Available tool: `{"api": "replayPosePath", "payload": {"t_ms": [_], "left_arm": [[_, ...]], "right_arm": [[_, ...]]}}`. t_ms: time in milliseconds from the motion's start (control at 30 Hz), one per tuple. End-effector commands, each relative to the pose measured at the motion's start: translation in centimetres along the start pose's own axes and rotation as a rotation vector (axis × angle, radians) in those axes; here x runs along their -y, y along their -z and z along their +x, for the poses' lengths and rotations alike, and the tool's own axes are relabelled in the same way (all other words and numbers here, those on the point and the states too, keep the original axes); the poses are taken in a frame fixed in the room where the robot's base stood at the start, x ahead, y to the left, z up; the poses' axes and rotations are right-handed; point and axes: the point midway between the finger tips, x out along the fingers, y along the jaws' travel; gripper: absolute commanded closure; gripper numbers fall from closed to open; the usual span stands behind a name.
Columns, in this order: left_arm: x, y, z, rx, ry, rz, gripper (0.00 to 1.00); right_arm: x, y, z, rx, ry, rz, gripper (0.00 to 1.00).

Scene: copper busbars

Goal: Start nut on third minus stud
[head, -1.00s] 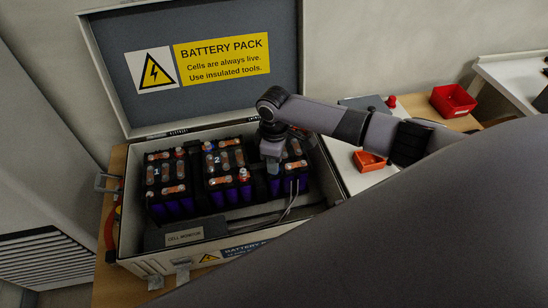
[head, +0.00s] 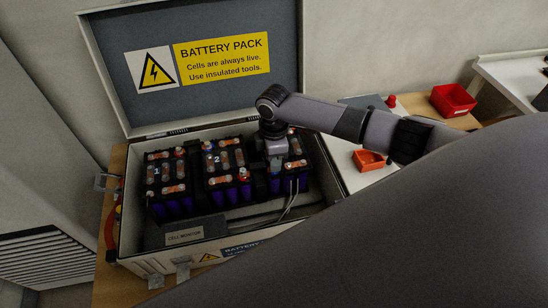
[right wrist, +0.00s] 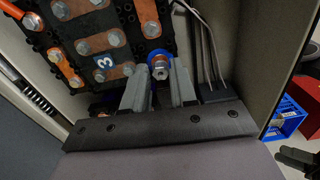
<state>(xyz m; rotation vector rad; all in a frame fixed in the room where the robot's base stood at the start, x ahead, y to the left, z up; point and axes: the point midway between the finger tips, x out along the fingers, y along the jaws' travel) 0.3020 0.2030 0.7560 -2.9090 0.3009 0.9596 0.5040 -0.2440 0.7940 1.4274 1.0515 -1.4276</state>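In the right wrist view, a silver nut (right wrist: 160,69) sits between the fingertips of my right gripper (right wrist: 160,80), over a stud with a blue ring (right wrist: 156,54) at the edge of the module marked 3 (right wrist: 117,47). The fingers are close on both sides of the nut and look shut on it. How far the nut sits on the thread is hidden. In the head view my right gripper (head: 276,160) points down at the third module (head: 294,171), the rightmost in the battery case (head: 215,242). My left gripper is not in view.
Modules 1 (head: 165,187) and 2 (head: 222,178) stand to the left in the case. The raised lid (head: 120,48) is behind. Grey wires (head: 290,200) run close by the gripper. An orange bin (head: 369,160) and a red bin (head: 453,100) stand to the right.

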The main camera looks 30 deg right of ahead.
Motion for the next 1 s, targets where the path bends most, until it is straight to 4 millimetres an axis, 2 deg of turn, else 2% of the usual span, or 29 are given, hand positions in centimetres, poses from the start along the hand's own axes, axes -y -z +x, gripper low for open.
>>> {"api": "replayPosePath", "payload": {"t_ms": [233, 267, 300, 333, 633, 1000], "left_arm": [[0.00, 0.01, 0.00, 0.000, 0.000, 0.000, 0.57], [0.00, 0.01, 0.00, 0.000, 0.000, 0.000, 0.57], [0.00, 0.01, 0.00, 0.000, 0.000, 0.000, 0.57], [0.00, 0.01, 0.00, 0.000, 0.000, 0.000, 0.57], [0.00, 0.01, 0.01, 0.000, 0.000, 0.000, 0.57], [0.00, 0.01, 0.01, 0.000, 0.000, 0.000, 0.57]], "right_arm": [[0.06, 0.06, -0.17, 0.000, 0.000, 0.002, 0.73], [0.06, 0.05, -0.17, 0.000, 0.000, 0.002, 0.80], [0.06, 0.05, -0.17, 0.000, 0.000, 0.002, 0.93], [0.06, 0.05, -0.16, 0.000, 0.000, 0.002, 1.00], [0.07, 0.07, -0.13, -0.001, 0.001, 0.044, 1.00], [0.10, 0.05, 0.05, 0.000, 0.001, 0.422, 1.00]]}}
